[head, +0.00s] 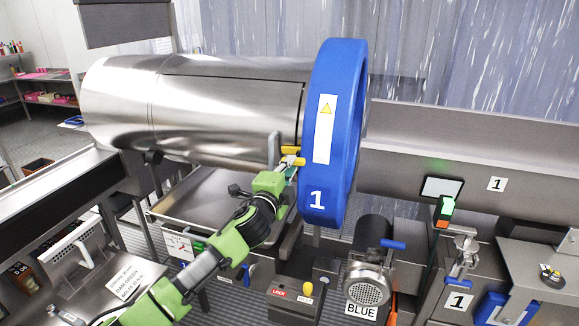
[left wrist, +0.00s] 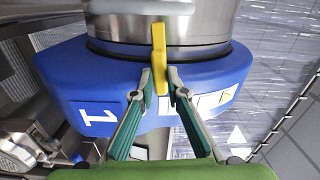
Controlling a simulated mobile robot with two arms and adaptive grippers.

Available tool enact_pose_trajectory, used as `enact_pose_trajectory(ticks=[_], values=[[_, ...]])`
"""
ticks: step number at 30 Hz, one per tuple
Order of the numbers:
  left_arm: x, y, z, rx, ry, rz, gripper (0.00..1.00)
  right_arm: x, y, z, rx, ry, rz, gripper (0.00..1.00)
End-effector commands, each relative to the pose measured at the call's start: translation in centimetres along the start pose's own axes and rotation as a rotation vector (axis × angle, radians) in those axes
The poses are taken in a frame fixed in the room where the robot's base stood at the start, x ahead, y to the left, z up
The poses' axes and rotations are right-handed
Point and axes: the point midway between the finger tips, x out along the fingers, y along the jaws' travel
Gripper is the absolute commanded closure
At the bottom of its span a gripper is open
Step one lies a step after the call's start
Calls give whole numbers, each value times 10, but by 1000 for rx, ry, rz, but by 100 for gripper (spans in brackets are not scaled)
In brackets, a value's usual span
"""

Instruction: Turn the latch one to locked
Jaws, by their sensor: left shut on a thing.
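The steel drum (head: 215,100) lies on its side, with a blue ring (head: 335,130) marked 1 at its right end. A small yellow latch handle (head: 290,150) sits low at the drum's edge beside the blue ring. In the left wrist view the yellow handle (left wrist: 159,58) points down the picture, between the fingertips. My left gripper (head: 288,165) reaches it from below; in the left wrist view its fingers (left wrist: 159,88) are closed on the handle's lower end. Whether the latch is locked cannot be told. My right gripper is not in view.
A steel tray (head: 190,212) lies below the drum. A steel trough (head: 440,150) runs right of the ring.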

Motion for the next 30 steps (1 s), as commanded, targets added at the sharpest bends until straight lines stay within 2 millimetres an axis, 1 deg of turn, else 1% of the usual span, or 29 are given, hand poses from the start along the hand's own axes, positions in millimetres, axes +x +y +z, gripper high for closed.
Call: enact_pose_trajectory(ticks=[3, 9, 24, 25, 26, 27, 30], values=[[0, 1, 0, 54, -1, 1, 100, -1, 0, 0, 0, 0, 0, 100], [0, 1, 0, 105, -1, 2, 100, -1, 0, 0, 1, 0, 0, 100], [0, 2, 0, 123, -1, 2, 100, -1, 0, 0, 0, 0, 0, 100], [0, 2, 0, 123, -1, 2, 81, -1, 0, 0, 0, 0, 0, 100], [0, 2, 0, 122, -1, 2, 73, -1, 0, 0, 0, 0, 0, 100], [0, 2, 0, 122, -1, 2, 69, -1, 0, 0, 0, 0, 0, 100], [0, 1, 0, 121, -1, 1, 69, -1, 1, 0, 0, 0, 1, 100]])
